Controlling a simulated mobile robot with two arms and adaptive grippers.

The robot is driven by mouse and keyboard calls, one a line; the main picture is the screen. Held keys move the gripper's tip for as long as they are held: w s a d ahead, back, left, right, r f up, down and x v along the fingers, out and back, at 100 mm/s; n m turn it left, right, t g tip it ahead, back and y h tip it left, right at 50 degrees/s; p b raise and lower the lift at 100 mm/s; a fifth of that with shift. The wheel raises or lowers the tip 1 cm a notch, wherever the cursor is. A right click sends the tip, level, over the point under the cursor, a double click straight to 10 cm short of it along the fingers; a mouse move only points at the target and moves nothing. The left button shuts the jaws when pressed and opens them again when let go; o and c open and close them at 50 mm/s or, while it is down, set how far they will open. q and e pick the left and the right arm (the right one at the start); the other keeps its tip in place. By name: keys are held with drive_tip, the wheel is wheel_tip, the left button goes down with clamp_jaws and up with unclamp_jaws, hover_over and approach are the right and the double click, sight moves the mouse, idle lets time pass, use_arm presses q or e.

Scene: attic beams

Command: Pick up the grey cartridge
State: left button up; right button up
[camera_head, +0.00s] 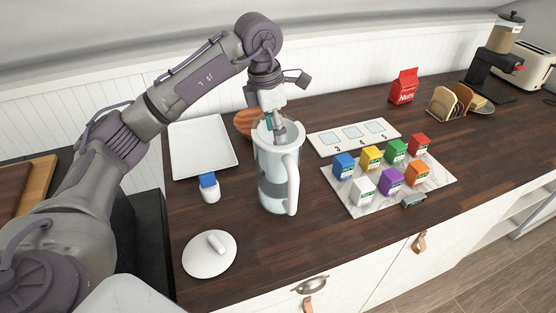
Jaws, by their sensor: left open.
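The grey cartridge (413,200) is a small dark grey box that appears to lie on its side at the front edge of a white marble board (438,180). In front of my arm's end stands a tall grey and white jug (277,168) with a white handle. My left gripper (272,124) points down at the jug's open top, far to the left of the grey cartridge. It is open; its fingertips are partly hidden, and I cannot tell whether they reach inside the jug. My right gripper is not in view.
Blue (344,166), yellow, green, red, white (363,190), purple (390,181) and orange (417,174) boxes stand upright on the board, close to the grey one. A numbered panel (330,148) lies behind. A white plate (203,150) and round dish (209,263) are left.

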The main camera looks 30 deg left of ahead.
use_arm(q)
drive_tip(key=f, duration=0.1)
drive_tip(key=f+p, duration=0.2)
drive_tip(key=shift+s+d+f, duration=0.1)
drive_tip(key=shift+d+f, duration=0.15)
drive_tip(key=shift+f, duration=0.6)
drive_tip(key=c, duration=1)
clamp_jaws()
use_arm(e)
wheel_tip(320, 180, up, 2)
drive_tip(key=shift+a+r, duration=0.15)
